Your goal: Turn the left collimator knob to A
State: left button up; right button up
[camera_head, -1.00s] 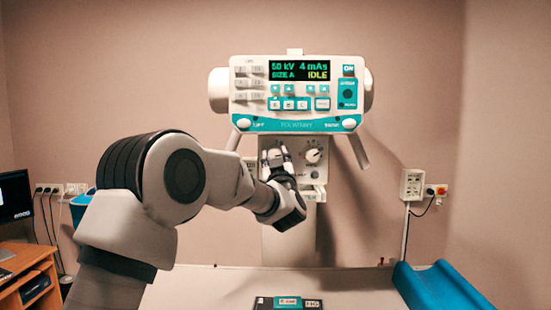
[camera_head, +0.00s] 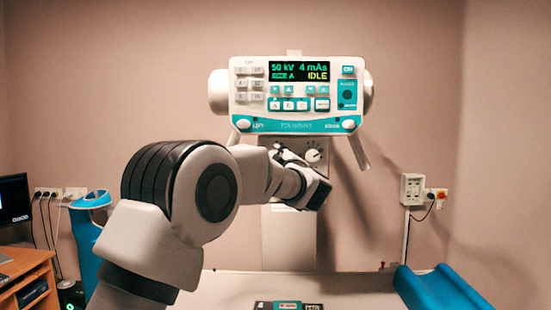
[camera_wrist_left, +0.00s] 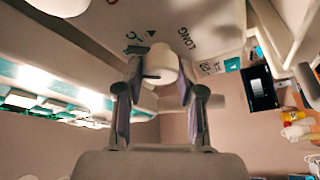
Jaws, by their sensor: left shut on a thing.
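My left gripper (camera_wrist_left: 157,88) has its two fingers on either side of the white left collimator knob (camera_wrist_left: 160,62) and is shut on it, as the left wrist view shows. Printed marks and the word LONG stand on the panel around this knob. In the head view my left gripper (camera_head: 284,153) is at the collimator face (camera_head: 322,141), mostly behind my own wrist, and the left knob is hidden there. The right collimator knob (camera_head: 313,155) shows just right of the gripper. I cannot read which mark the left knob points to. My right gripper is out of view.
The console (camera_head: 297,95) above reads 50 kV, 4 mAs, SIZE A, IDLE. Grey handles (camera_head: 358,150) slope down below it. A table (camera_head: 225,288) with a blue cushion (camera_head: 440,289) lies below. A desk (camera_head: 25,280) stands at left.

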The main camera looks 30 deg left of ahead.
pick_arm(q)
jog(key=shift+r+n+g+h+p, duration=0.15)
jog(key=shift+n+g+h+p, duration=0.35)
jog(key=shift+n, duration=1.25)
jog(key=shift+r+n+g+h+p, duration=0.1)
jog(key=shift+n+g+h+p, duration=0.4)
jog(key=shift+n, duration=1.25)
jog(key=o, duration=0.9)
jog(key=shift+o, duration=1.2)
jog(key=shift+f, duration=0.1)
jog(key=shift+w+f, duration=0.1)
jog(key=shift+w, duration=0.05)
